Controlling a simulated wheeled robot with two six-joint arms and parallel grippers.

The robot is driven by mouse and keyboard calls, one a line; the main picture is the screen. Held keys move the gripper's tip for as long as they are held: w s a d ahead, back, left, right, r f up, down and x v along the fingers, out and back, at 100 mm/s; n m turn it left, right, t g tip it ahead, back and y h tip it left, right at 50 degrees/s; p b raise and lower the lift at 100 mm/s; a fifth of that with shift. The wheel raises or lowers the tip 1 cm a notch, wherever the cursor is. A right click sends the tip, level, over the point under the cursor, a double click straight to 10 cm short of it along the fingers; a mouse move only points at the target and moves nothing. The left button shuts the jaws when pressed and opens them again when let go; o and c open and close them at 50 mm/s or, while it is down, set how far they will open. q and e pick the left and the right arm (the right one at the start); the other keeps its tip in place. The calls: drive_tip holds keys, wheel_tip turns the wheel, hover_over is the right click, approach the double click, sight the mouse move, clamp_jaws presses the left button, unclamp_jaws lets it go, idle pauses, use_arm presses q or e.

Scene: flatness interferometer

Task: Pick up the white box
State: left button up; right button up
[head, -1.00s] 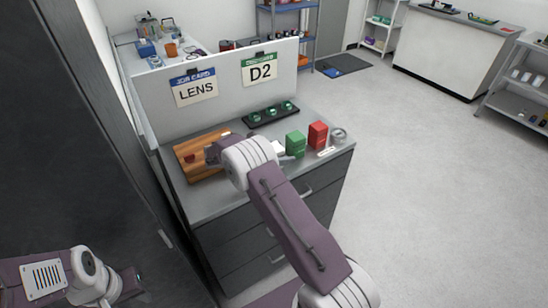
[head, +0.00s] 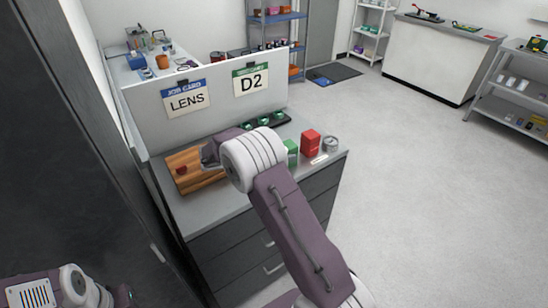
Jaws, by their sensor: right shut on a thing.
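No white box can be made out now; the spot left of the green box is covered by my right arm. My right gripper (head: 208,155) is over the right part of the wooden tray (head: 186,187), on the grey bench top. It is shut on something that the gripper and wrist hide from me. A small dark red thing (head: 181,170) lies on the tray, left of the gripper and apart from it. My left gripper (head: 124,294) is low at the left, near the picture's bottom edge, its jaws too small to read.
On the bench (head: 221,222) right of my arm stand a green box (head: 291,153), a red box (head: 310,142) and a round tin (head: 330,144). A black rack (head: 262,122) of green-rimmed lenses is behind. A white partition (head: 215,113) with LENS and D2 cards backs the bench.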

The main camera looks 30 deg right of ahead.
drive_tip(key=s+d+r, duration=0.2)
drive_tip(key=s+r, duration=0.2)
drive_tip(key=s, duration=0.3)
drive_tip(key=shift+s+r, duration=0.15)
drive_tip(key=shift+r, duration=0.1)
